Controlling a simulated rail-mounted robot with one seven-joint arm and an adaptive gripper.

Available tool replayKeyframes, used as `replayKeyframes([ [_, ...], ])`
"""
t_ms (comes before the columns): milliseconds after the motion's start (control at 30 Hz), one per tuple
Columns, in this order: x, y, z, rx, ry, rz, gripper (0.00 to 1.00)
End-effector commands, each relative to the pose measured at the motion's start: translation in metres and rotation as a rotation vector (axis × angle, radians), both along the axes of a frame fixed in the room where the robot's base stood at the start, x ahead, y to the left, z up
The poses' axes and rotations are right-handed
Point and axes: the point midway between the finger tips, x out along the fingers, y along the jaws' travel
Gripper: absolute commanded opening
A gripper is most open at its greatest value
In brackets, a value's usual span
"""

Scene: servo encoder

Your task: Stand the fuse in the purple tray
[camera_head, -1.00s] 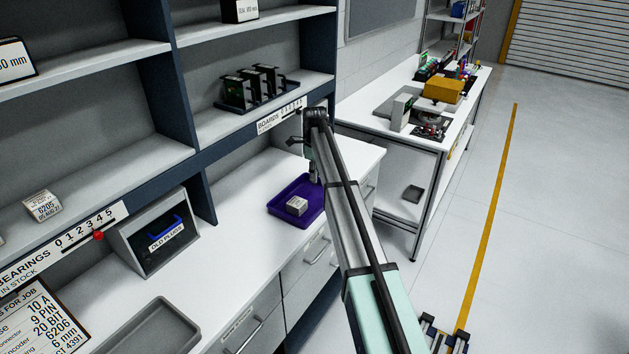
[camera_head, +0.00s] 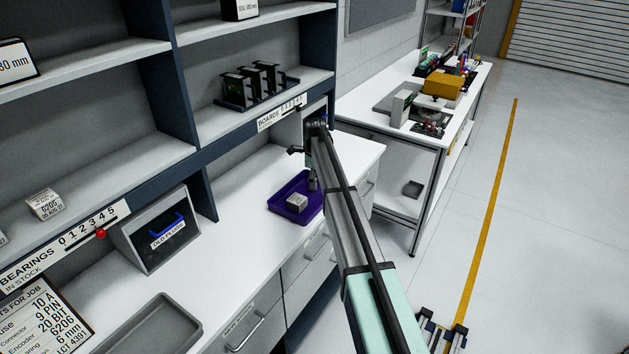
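The purple tray (camera_head: 286,190) lies on the white workbench, left of my arm's far end. A small pale labelled box (camera_head: 297,203) sits in it. My gripper (camera_head: 313,183) hangs below my wrist at the tray's right side. It is mostly hidden behind my own arm, so I cannot see its fingers or whether they hold anything. I cannot make out the fuse in this view.
The shelf with black modules (camera_head: 256,86) stands behind and above the tray. The grey bin of old plugs (camera_head: 152,232) and an empty grey tray (camera_head: 150,332) are nearer. Bench surface between bin and purple tray is clear.

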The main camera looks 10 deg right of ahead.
Motion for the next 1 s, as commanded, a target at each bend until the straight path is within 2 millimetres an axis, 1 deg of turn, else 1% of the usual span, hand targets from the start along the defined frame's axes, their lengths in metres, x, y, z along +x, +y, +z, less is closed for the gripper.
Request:
replayKeyframes([
  [233,0.000,0.000,0.001,0.000,0.000,0.000,0.46],
  [367,0.000,0.000,0.008,0.000,0.000,0.000,0.46],
  [433,0.001,0.000,0.015,0.000,-0.001,0.000,0.46],
  [567,0.001,0.000,0.036,0.000,-0.002,0.000,0.46],
  [800,0.001,0.000,0.083,0.000,-0.002,0.000,0.46],
  [900,0.001,0.000,0.099,0.000,-0.001,0.000,0.46],
  [1000,0.001,0.000,0.112,0.000,-0.001,0.000,0.46],
])
